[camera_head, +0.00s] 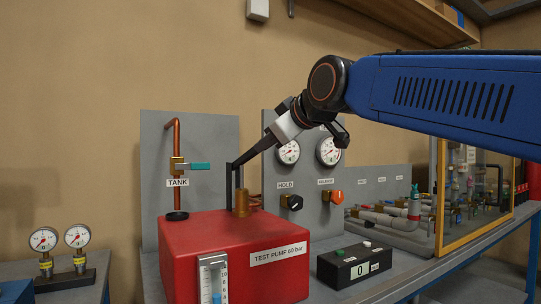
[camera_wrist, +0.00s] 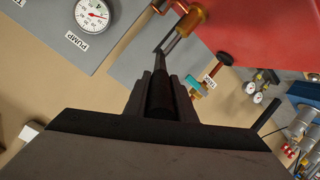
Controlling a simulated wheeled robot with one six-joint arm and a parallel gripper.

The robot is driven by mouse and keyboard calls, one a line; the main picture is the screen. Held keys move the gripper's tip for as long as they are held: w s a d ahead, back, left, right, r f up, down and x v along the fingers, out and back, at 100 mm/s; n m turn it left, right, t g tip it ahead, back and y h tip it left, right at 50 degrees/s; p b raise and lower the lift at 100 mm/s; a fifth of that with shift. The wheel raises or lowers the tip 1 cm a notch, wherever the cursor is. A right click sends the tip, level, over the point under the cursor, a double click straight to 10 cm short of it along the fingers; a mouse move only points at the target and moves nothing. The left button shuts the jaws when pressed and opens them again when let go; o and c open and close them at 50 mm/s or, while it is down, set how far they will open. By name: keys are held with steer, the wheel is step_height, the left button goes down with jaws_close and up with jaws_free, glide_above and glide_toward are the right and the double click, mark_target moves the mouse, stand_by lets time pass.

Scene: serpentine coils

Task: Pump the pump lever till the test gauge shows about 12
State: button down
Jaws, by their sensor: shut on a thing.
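The pump lever (camera_head: 259,147) is a dark bar that rises to the right from a brass post on the red test pump (camera_head: 215,235). My gripper (camera_head: 277,134) is shut on the lever's upper end. In the wrist view the lever's dark grip (camera_wrist: 160,98) lies between the two fingers of my gripper (camera_wrist: 162,85). Two round white gauges, a left one (camera_head: 288,152) and a right one (camera_head: 328,151), sit on the grey panel. Their upper labels are hidden by my arm or too small to read. The wrist view shows a gauge marked PUMP (camera_wrist: 91,15).
A HOLD knob (camera_head: 291,202) and an orange knob (camera_head: 336,196) are below the gauges. A teal-handled tank valve (camera_head: 187,166) stands at the left. A black counter box (camera_head: 355,264) reads 0. Two small gauges (camera_head: 60,238) stand far left. A yellow-framed case (camera_head: 440,200) is at right.

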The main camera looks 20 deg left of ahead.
steer(key=shift+w+a+r+g+h, duration=0.25)
steer(key=shift+w+a+r+h, duration=0.1)
steer(key=shift+r, duration=0.45)
steer(key=shift+w+a+r+g+h, duration=0.2)
steer(key=shift+a+r+h, duration=0.1)
steer(key=shift+r, duration=0.55)
steer(key=shift+w+a+r+g+h, duration=0.25)
steer(key=shift+w+r+h, duration=0.1)
steer(key=shift+r, duration=0.45)
steer(key=shift+s, duration=0.1)
steer(key=c, duration=1.5)
jaws_free()
steer(key=v, duration=1.7)
steer(key=shift+d+r, duration=0.15)
steer(key=shift+r, duration=0.05)
